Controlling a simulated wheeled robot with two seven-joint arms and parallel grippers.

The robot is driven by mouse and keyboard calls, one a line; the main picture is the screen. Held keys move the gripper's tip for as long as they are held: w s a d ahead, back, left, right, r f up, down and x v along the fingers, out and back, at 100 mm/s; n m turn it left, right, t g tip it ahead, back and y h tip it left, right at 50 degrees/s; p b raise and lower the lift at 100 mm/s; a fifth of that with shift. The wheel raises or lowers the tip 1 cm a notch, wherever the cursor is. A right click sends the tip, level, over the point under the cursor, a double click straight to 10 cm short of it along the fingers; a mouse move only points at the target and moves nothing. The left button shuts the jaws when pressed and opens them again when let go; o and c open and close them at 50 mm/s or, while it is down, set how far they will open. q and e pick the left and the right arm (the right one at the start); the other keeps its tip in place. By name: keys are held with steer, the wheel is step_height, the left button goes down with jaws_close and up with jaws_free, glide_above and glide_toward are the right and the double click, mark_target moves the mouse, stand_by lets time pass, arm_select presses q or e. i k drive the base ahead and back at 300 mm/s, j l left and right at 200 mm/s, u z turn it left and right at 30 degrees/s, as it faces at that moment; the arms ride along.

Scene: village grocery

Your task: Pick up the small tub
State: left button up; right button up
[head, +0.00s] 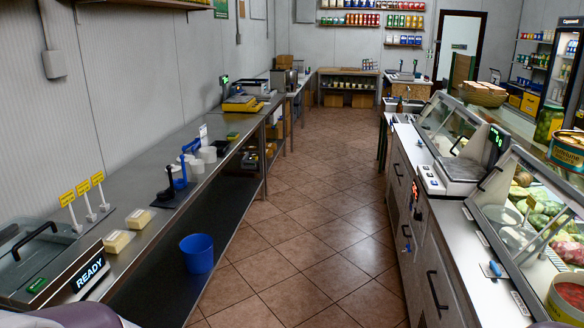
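Several white tubs stand close together on the steel counter along the left wall. A wider one (208,154) is at the right of the group and a smaller-looking one (196,166) is in front of it. Another pale tub (187,158) is partly hidden behind a blue stand (180,178). I cannot tell for sure which is the small tub, or whether the tubs hold anything. Neither of my grippers is in view.
The left counter (165,215) also bears two pale yellow blocks (117,241), yellow signs (83,188) and a READY display (89,271). A blue bucket (197,253) is low beneath it. A glass display counter (450,130) lines the right. The tiled aisle (305,220) between is clear.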

mark_target(197, 167)
steer(key=i, duration=1.15)
steer(key=i+u, duration=0.15)
steer(key=i, duration=1)
steer(key=i+l, duration=0.15)
steer(key=i, duration=0.95)
steer(key=i+u, duration=0.15)
steer(key=i, duration=0.6)
steer(key=i+l+u, duration=0.15)
steer(key=i, duration=0.6)
